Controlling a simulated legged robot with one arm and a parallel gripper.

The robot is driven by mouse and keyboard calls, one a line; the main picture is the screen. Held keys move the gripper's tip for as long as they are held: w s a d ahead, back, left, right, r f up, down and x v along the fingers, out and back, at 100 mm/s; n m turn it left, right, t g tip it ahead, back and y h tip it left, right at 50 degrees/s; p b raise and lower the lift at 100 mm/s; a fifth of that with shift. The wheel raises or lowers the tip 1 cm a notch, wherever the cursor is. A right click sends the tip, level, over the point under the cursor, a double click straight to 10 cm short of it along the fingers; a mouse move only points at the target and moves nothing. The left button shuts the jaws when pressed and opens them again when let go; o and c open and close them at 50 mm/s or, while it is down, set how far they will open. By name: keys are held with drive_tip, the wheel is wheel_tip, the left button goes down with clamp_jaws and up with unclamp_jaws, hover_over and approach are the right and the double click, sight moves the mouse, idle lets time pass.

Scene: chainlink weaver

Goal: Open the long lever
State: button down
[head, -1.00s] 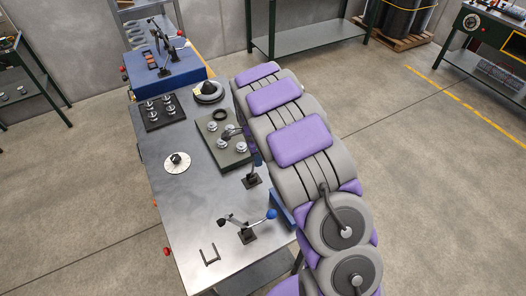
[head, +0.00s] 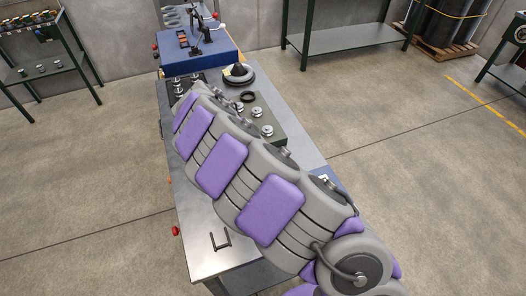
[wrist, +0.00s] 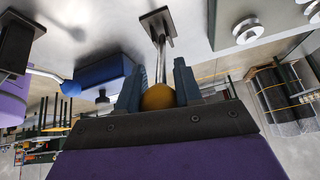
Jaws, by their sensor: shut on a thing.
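In the wrist view, my gripper (wrist: 158,92) is shut on a yellow ball knob (wrist: 158,97), with one blue finger on each side. A metal rod (wrist: 160,50) runs from the knob to a dark base (wrist: 156,18) on the table. A second lever with a blue ball knob (wrist: 71,87) is at the left, apart from the gripper; its dark base (wrist: 16,40) is near the upper left. In the head view, my arm hides the gripper and both levers. I cannot tell from this view which lever is longer.
The metal table (head: 205,255) holds a U-shaped bracket (head: 220,241), a green plate (head: 285,132) with knobs, a black ring (head: 248,96) and a round dark part (head: 238,73). A blue box (head: 195,52) with levers stands at the far end.

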drive_tip(key=shift+a+f+b, duration=0.35)
drive_tip(key=shift+a+b, duration=0.1)
drive_tip(key=shift+s+a, duration=0.1)
drive_tip(key=c, duration=0.8)
unclamp_jaws()
drive_tip(key=shift+f, duration=0.1)
drive_tip(key=shift+a+r, duration=0.1)
drive_tip(key=shift+r, duration=0.2)
drive_tip(key=p+v, duration=0.2)
drive_tip(key=v, duration=1.5)
drive_tip(key=shift+a+f+p, duration=0.1)
drive_tip(key=shift+a+p, duration=0.05)
drive_tip(key=shift+p, duration=0.15)
